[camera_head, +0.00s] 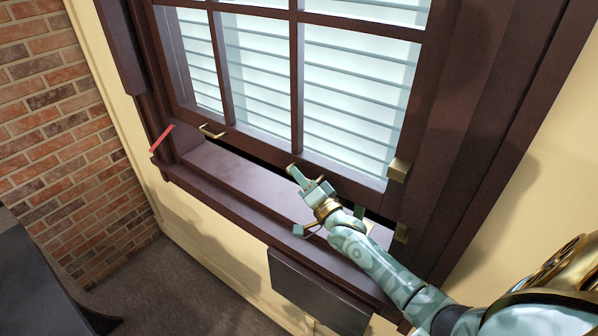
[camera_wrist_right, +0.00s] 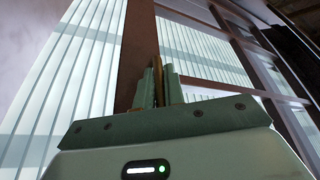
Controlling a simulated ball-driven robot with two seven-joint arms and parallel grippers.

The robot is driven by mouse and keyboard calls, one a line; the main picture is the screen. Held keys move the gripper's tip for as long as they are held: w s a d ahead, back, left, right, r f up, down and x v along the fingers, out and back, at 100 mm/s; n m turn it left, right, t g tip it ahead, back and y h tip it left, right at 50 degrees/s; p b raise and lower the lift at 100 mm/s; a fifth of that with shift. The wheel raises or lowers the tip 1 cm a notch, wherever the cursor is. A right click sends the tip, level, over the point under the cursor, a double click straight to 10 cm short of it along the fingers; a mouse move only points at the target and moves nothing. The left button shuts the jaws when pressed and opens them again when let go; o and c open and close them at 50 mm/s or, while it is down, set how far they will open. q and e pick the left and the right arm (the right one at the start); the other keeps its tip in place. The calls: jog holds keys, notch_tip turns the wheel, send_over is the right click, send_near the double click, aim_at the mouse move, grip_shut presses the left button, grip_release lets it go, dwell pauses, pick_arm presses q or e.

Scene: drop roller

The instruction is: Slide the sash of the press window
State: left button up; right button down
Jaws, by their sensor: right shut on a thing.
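The window sash (camera_head: 262,145) is a dark brown frame with pale panes and slatted blinds behind them. A dark gap shows between its bottom rail and the sill (camera_head: 215,165). A brass handle (camera_head: 211,130) sits on the rail at the left. My right gripper (camera_head: 303,178) is at the bottom rail, right of that handle. In the right wrist view my right gripper (camera_wrist_right: 160,88) is shut on a thin brass-coloured piece, which looks like a second sash handle; the fingers mostly hide it. My left gripper is not in view.
A red strip (camera_head: 162,138) is on the left of the window frame. Brass blocks (camera_head: 399,169) sit at the right side. A dark panel (camera_head: 315,292) juts out below the sill. A brick wall (camera_head: 50,110) stands at the left, with a dark surface (camera_head: 35,285) at the lower left.

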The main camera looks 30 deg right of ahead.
jog(key=shift+f, duration=0.35)
jog(key=c, duration=1.5)
grip_release()
jog(key=shift+r, duration=0.1)
jog(key=shift+s, duration=0.1)
jog(key=b+v, duration=0.1)
jog(key=v, duration=1.5)
jog(key=shift+d, duration=0.15)
jog(key=shift+s, duration=0.1)
